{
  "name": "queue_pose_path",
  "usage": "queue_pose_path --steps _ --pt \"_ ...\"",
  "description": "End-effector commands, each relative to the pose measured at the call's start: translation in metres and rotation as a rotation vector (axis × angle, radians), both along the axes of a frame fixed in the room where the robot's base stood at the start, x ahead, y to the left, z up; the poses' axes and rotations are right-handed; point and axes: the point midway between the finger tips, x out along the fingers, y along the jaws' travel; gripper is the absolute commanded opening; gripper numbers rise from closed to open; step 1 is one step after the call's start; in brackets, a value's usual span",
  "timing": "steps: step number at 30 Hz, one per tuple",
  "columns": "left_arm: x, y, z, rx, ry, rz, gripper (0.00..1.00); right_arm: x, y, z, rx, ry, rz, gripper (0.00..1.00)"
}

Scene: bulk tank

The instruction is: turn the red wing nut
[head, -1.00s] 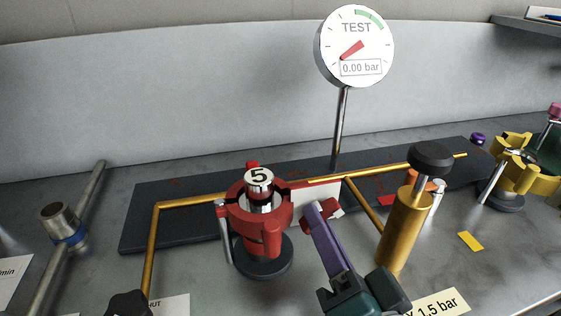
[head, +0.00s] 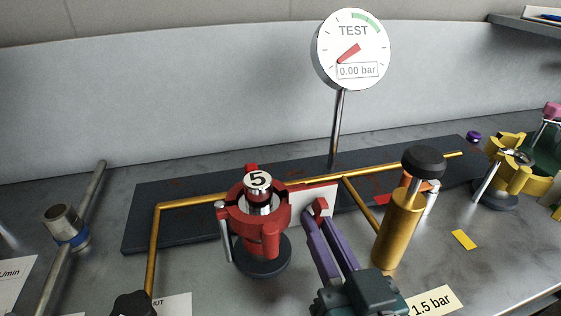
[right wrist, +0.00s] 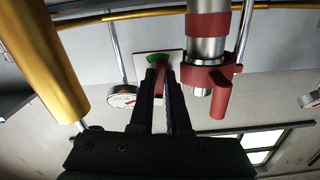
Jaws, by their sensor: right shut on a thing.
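A red clamp (head: 262,222) with a steel cap marked 5 stands on a dark round base. The red wing nut (head: 321,206) is at the clamp's right side, in front of a white plate (head: 306,197). My right gripper (head: 322,221) reaches up from below with its two purple fingers shut on the wing nut. In the right wrist view a bit of the red wing nut (right wrist: 156,69) shows between the dark fingertips (right wrist: 161,72); the rest is hidden. The plate (right wrist: 170,56) there bears a green arc. My left gripper is not in view.
A brass pump cylinder (head: 399,228) with a black knob stands close right of my right gripper. The test gauge (head: 351,50) reads 0.00 bar. Brass pipes (head: 185,204) run along the dark slab. A yellow clamp (head: 511,170) stands far right.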

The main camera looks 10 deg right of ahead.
Motion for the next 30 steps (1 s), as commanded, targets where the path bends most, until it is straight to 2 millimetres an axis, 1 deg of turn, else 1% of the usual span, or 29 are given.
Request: queue_pose_path --steps 7,18,19,22,30 --pt "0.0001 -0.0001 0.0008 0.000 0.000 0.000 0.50 0.0002 -0.0005 0.0003 -0.041 -0.003 -0.001 0.00" --pt "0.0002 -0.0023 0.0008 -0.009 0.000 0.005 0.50 0.0002 -0.0005 0.0003 -0.043 -0.003 0.000 0.00" --pt "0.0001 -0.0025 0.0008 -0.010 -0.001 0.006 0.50 0.0002 -0.0005 0.0003 -0.043 -0.003 -0.001 0.16" --pt "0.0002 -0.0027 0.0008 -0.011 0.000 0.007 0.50 0.0002 -0.0005 0.0003 -0.042 -0.002 -0.001 0.27" --pt "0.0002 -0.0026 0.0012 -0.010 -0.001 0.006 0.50 -0.0013 -0.0005 0.0000 -0.042 -0.001 0.000 0.28"
